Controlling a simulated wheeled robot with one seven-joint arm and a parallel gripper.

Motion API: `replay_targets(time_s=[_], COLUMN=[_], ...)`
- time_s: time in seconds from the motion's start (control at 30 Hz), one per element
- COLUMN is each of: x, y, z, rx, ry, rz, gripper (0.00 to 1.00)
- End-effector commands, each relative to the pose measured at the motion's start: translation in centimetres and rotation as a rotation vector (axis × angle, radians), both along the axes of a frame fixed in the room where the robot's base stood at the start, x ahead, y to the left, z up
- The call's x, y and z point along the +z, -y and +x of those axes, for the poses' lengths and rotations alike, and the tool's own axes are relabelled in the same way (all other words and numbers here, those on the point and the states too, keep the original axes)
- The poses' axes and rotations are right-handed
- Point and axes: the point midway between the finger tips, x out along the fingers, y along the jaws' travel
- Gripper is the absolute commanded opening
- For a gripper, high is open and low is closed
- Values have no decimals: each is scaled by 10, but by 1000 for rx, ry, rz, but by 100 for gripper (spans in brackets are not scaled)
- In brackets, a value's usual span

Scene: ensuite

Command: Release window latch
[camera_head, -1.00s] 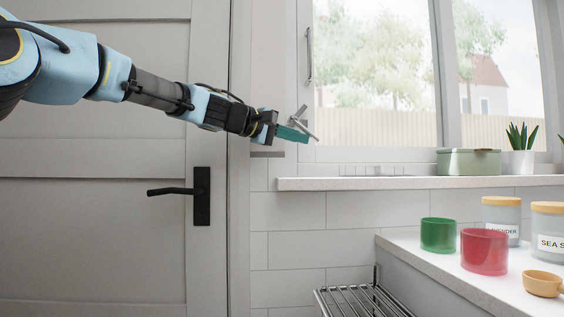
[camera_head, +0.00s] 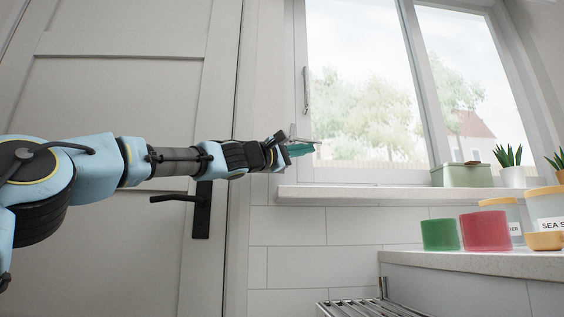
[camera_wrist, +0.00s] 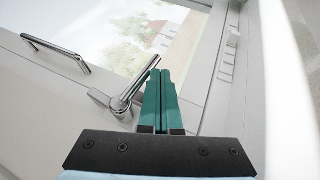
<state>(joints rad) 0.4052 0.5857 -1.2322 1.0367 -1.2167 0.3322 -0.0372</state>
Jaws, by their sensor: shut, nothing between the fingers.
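The window latch is a silver lever on a base fixed to the window frame. It shows in the wrist view (camera_wrist: 130,94) just left of my fingers, slanting up towards their tips. My gripper (camera_wrist: 160,74) has teal fingers pressed together with nothing between them. I cannot tell whether the fingers touch the lever. In the head view my gripper (camera_head: 312,148) is at the lower left corner of the window (camera_head: 370,90), and the latch (camera_head: 293,138) is partly hidden by it.
A long bar handle (camera_head: 306,90) is on the window's left frame. The sill (camera_head: 370,192) below holds a green box (camera_head: 461,176) and a potted plant (camera_head: 512,172). A door with a black handle (camera_head: 180,198) is left. A counter with cups and jars is right.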

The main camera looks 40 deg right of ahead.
Motion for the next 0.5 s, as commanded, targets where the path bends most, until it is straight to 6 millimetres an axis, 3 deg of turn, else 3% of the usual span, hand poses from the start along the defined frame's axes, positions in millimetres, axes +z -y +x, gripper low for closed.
replay_targets(time_s=[0.5], x=[5], y=[2], z=[-4], rx=[-1], ry=[5], rz=[1], gripper=[0])
